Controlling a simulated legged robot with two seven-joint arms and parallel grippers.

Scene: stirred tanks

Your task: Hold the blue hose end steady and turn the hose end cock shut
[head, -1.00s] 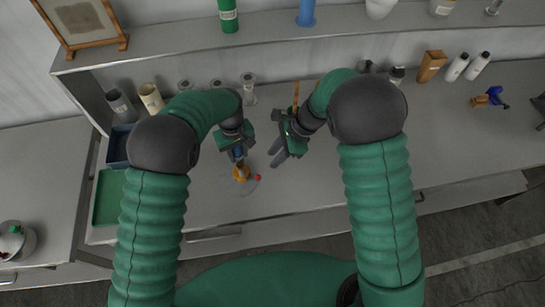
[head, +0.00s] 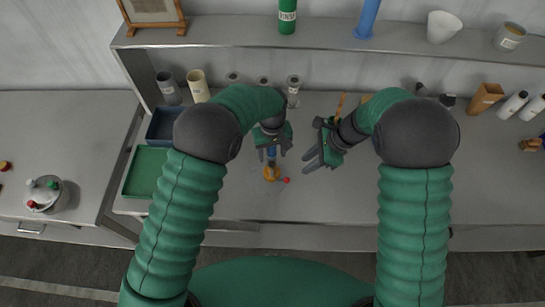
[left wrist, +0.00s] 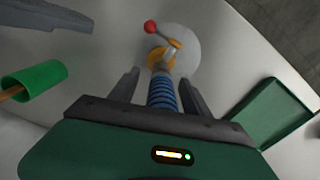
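The blue hose end (left wrist: 163,95) stands between the two fingers of my left gripper (left wrist: 160,82) in the left wrist view. The fingers look parted, with a gap beside the hose. In the head view my left gripper (head: 271,149) is over the blue hose (head: 271,157), partly covering it. The brass-orange cock (head: 271,173) is at the hose's end, and its red knob (head: 286,180) sticks out to the right. The cock (left wrist: 160,56) and red knob (left wrist: 150,27) also show in the left wrist view. My right gripper (head: 312,158) is open and empty, right of the cock and apart from it.
A green tray (head: 146,173) and dark blue bin (head: 164,126) stand left of the cock. A green cup (left wrist: 32,87) holding a stick shows in the left wrist view. A shelf (head: 340,28) runs along the back.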

